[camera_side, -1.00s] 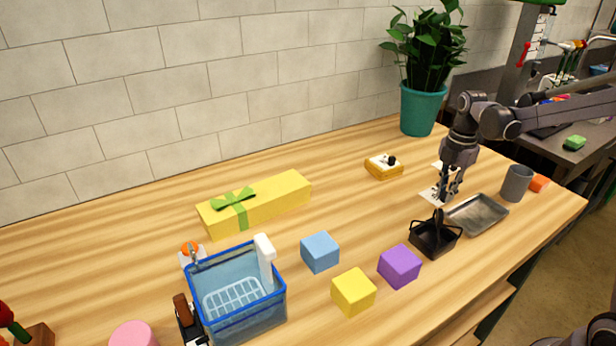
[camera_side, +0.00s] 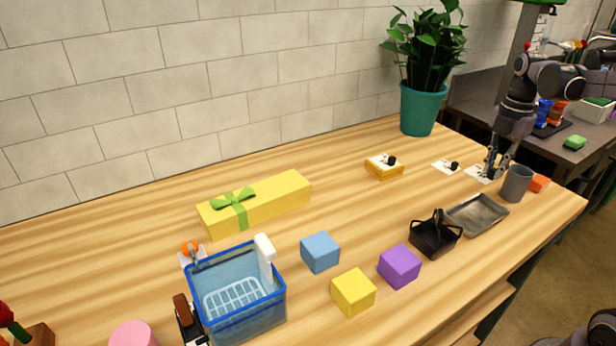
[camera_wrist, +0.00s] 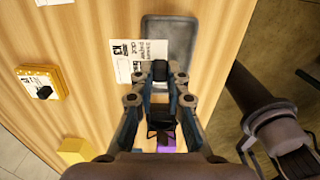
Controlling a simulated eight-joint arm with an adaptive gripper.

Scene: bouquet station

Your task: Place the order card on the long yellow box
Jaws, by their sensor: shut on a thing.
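The order card (camera_side: 478,173) is a white card at the right of the table in the side view. In the wrist view the printed card (camera_wrist: 124,60) shows flat beside my fingertips. My gripper (camera_side: 491,170) is shut on the card, apparently by a black knob that the fingers mostly hide. How far the card is above the table I cannot tell.
Another white card (camera_side: 440,166) with a black knob lies left of my gripper. A grey cup (camera_side: 517,183), a metal tray (camera_side: 478,214) and a black basket (camera_side: 435,236) are near.

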